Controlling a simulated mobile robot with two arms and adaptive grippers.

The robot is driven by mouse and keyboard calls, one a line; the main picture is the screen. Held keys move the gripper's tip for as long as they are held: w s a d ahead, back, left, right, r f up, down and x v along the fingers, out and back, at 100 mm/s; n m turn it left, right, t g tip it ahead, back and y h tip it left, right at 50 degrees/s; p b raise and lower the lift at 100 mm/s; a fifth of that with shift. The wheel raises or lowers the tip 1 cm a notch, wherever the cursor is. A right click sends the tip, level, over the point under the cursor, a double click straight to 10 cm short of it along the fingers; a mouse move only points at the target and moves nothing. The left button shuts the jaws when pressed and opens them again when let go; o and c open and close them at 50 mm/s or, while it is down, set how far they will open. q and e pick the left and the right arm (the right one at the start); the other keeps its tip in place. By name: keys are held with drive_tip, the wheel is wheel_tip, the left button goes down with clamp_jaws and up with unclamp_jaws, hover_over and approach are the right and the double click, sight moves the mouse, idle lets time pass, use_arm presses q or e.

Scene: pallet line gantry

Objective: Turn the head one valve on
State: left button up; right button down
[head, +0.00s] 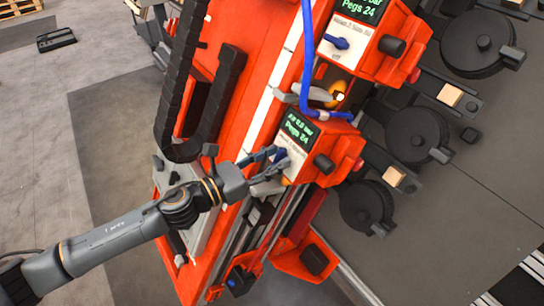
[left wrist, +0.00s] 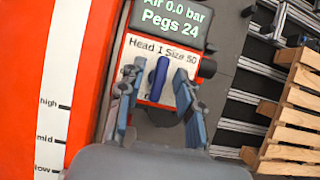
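The head one valve is a blue lever on a white plate labelled "Head 1 Size 50". In the left wrist view the lever (left wrist: 159,78) points up the plate, tilted slightly. My left gripper (left wrist: 155,88) is open, with one finger on each side of the lever; I cannot tell if either touches it. In the head view my left gripper (head: 273,163) is at the lower orange head unit (head: 343,147), and its fingers largely hide the lever. The display (left wrist: 168,14) above the plate reads "Air 0.0 bar, Pegs 24". My right gripper is not in view.
A second orange unit with its own blue lever (head: 337,42), marked OFF, stands above. A blue hose (head: 306,60) runs between the units. A black cable chain (head: 180,90) lies to the left. Black round reels (head: 417,134) stand to the right. Open grey floor lies left.

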use_arm(q)
drive_tip(key=c, duration=0.7)
clamp_jaws()
